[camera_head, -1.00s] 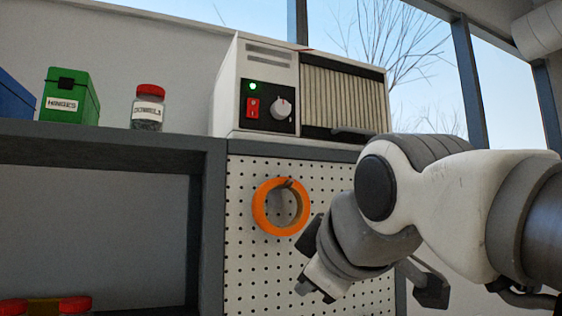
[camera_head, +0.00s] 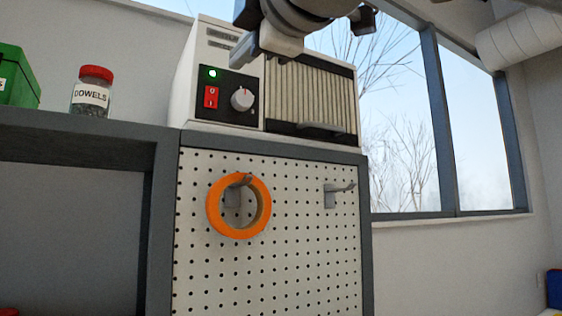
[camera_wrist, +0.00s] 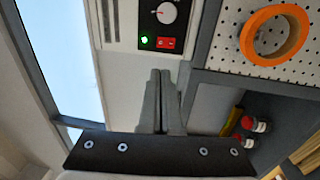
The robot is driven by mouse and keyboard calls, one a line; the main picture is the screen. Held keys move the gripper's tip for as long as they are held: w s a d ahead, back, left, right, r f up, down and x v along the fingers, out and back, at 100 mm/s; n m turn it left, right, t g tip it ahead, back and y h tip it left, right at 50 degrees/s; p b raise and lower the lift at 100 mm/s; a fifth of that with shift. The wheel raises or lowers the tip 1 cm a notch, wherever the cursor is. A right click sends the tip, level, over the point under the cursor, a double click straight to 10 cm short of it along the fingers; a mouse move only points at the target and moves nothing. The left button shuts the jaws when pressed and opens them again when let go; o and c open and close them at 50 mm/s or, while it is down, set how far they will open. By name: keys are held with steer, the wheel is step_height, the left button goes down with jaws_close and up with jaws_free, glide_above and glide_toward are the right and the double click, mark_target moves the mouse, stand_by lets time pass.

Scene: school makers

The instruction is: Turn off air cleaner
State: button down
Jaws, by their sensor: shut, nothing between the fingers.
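The air cleaner (camera_head: 310,95) is a white box with a beige slatted grille, standing on top of the shelf unit. Its black panel holds a lit green light (camera_head: 212,74), a red rocker switch (camera_head: 211,97) and a white knob (camera_head: 241,99). The light (camera_wrist: 144,39) and switch (camera_wrist: 166,43) also show in the wrist view. My gripper (camera_head: 238,60) is shut and empty, at the upper front of the air cleaner, above the switch and to its right in the head view. In the wrist view its closed fingers (camera_wrist: 160,76) appear just below the switch, not visibly touching it.
An orange tape ring (camera_head: 212,212) hangs on the pegboard (camera_head: 300,260) below the air cleaner, beside an empty hook (camera_head: 338,194). A dowels jar (camera_head: 92,92) and a green box (camera_head: 16,75) stand on the shelf at left. Windows lie behind at right.

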mark_target(207, 90)
steer(key=shift+w, duration=0.1)
steer(key=p+x, duration=0.4)
steer(key=x, duration=1)
steer(key=shift+p, duration=0.3)
steer(key=shift+s, duration=0.25)
